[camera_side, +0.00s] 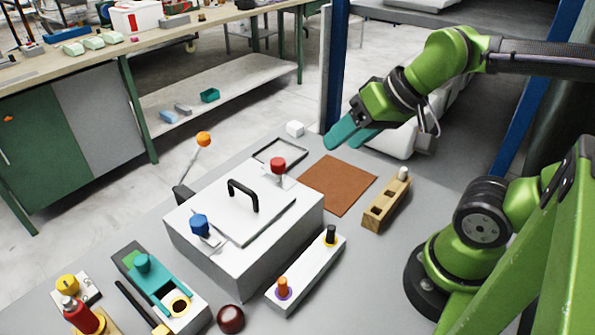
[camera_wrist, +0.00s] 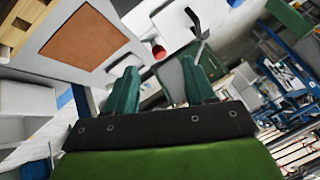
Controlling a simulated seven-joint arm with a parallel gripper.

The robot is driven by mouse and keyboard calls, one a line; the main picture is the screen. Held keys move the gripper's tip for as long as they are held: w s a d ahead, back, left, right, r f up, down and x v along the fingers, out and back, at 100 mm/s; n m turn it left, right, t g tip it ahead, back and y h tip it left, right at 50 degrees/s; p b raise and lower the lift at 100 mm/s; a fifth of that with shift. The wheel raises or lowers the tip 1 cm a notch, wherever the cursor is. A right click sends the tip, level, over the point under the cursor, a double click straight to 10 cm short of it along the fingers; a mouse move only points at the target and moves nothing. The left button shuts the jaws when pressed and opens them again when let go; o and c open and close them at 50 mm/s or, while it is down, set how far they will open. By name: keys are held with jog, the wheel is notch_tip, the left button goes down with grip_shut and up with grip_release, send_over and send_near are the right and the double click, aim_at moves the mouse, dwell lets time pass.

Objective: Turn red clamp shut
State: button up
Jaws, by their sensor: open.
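The white press box (camera_side: 205,262) stands on the grey table with a flat lid (camera_side: 262,222) and a black handle (camera_side: 243,192) on top. The red clamp (camera_side: 278,165) is a red knob at the box's back right edge; in the wrist view it shows as a red cylinder (camera_wrist: 158,51) beyond the fingers. The blue clamp (camera_side: 199,224) sits at the front left edge. Whether the red clamp's arm lies over the lid is too small to tell. My gripper (camera_side: 345,133), with teal fingers, is open and empty, above and right of the red clamp; its fingers also show in the wrist view (camera_wrist: 158,68).
A brown mat (camera_side: 338,185) and a wooden block (camera_side: 386,205) lie right of the press. A lever with an orange ball (camera_side: 203,139) rises behind its left side. A white block with pegs (camera_side: 308,273) and a teal-topped fixture (camera_side: 155,283) stand in front.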

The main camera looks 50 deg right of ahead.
jog(key=shift+o, duration=0.2)
jog(key=shift+f, duration=0.3)
notch_tip(320, 180, up, 4)
jog(key=m+g+h, duration=0.2)
jog(key=m+g, duration=0.5)
send_over(278, 160)
notch_tip(278, 160, down, 16)
jog(key=shift+r, duration=0.1)
jog(key=c, duration=1)
jog(key=shift+c, duration=0.2)
